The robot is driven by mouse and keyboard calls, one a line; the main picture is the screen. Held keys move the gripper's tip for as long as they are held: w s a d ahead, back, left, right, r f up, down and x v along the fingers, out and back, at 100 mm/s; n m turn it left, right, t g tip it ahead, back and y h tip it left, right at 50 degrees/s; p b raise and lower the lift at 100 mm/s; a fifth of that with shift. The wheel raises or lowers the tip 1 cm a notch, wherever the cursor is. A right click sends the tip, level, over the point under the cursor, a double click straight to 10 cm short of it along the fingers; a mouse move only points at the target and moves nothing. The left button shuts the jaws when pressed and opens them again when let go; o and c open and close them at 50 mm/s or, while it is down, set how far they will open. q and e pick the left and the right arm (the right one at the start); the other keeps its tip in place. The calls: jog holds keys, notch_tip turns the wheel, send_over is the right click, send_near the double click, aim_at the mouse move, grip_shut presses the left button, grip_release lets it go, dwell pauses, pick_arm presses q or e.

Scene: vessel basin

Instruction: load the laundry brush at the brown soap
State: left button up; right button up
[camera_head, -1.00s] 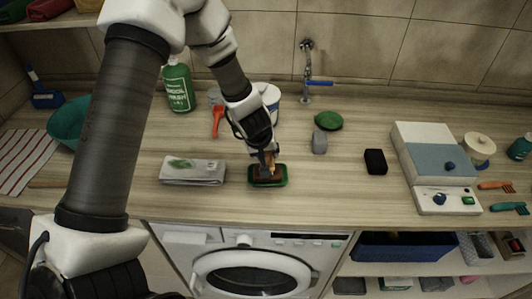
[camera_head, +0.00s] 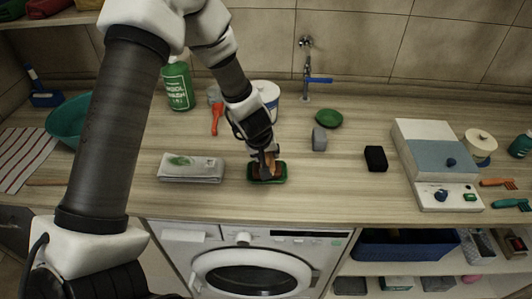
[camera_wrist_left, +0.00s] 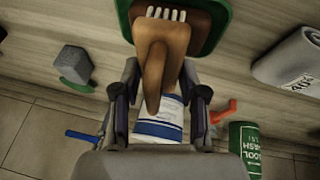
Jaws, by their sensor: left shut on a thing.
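The laundry brush (camera_wrist_left: 163,48) has a brown wooden body and pale bristles, seen in the left wrist view. My left gripper (camera_head: 266,152) is shut on its handle, and the fingers also show in the left wrist view (camera_wrist_left: 158,98). The brush is held over a small green dish (camera_head: 267,182) on the counter. Brown soap (camera_wrist_left: 198,22) shows in the dish beside the brush, partly hidden by it. The bristles are at the soap, but I cannot tell whether they touch it. My right gripper is not in view.
A folded pale packet (camera_head: 191,168) lies left of the dish. A grey block (camera_head: 319,139), a green lid-like disc (camera_head: 329,119) and a black block (camera_head: 376,159) lie to the right. A green bottle (camera_head: 179,87) and white tub (camera_head: 268,96) stand behind.

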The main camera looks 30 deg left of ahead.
pick_arm(q)
jog(key=shift+f+b, duration=0.3)
jog(key=shift+f, duration=0.1)
dwell(1.3)
notch_tip(320, 180, up, 7)
jog(key=p, duration=0.8)
dwell(0.5)
